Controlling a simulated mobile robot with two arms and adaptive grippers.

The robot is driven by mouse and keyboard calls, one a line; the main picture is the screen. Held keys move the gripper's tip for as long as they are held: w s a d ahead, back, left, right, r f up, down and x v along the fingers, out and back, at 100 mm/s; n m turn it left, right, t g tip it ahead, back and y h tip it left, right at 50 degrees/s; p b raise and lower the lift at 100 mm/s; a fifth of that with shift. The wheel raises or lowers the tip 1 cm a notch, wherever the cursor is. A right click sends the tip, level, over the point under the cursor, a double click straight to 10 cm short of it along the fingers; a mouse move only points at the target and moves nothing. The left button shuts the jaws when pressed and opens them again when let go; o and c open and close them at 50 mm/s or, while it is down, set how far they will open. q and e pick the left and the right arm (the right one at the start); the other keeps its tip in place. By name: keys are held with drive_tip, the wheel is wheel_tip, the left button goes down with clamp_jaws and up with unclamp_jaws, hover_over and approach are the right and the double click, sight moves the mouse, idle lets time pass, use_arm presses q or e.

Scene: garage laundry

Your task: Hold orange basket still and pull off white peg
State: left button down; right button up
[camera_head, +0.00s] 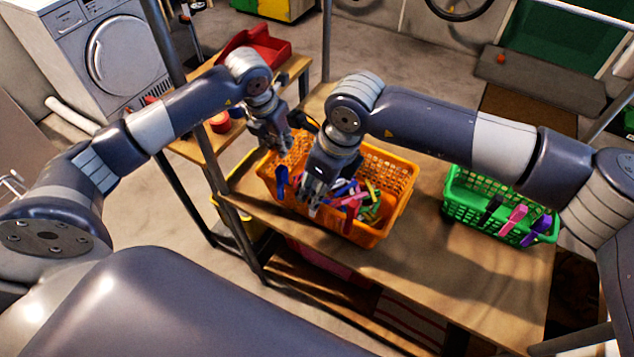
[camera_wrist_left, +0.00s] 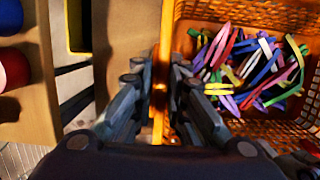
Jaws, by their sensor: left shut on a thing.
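The orange basket (camera_head: 385,232) stands on the wooden bench, with several coloured pegs (camera_head: 368,200) inside; these show clearly in the left wrist view (camera_wrist_left: 255,70). My left gripper (camera_head: 283,150) is at the basket's left side. In the left wrist view its fingers (camera_wrist_left: 160,82) close on both sides of the orange rim. My right gripper (camera_head: 312,200) points down at the basket's front rim. A pale bit at its fingertips may be the white peg, but the fingers hide it and I cannot tell if they grip it. A blue peg (camera_head: 282,181) is clipped on the front-left rim.
A green basket (camera_head: 470,200) with black, pink and purple pegs on its rim stands on the bench at right. A side table with a red tray (camera_head: 258,48) is behind left. Bare bench top (camera_head: 425,265) lies between and before the baskets.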

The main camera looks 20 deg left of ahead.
clamp_jaws()
drive_tip(key=shift+r, duration=0.15)
drive_tip(key=shift+a+r+v, duration=0.1)
drive_tip(key=shift+a+v, duration=0.2)
drive_tip(key=shift+v, duration=1.05)
drive_tip(key=shift+a+r+v, duration=0.1)
drive_tip(key=shift+a+v, duration=0.25)
drive_tip(key=shift+v, duration=1)
drive_tip(key=shift+a+r+v, duration=0.1)
drive_tip(key=shift+a+v, duration=0.2)
drive_tip(key=shift+v, duration=1.05)
drive_tip(key=shift+f, duration=0.1)
use_arm(q)
drive_tip(key=c, duration=1.5)
unclamp_jaws()
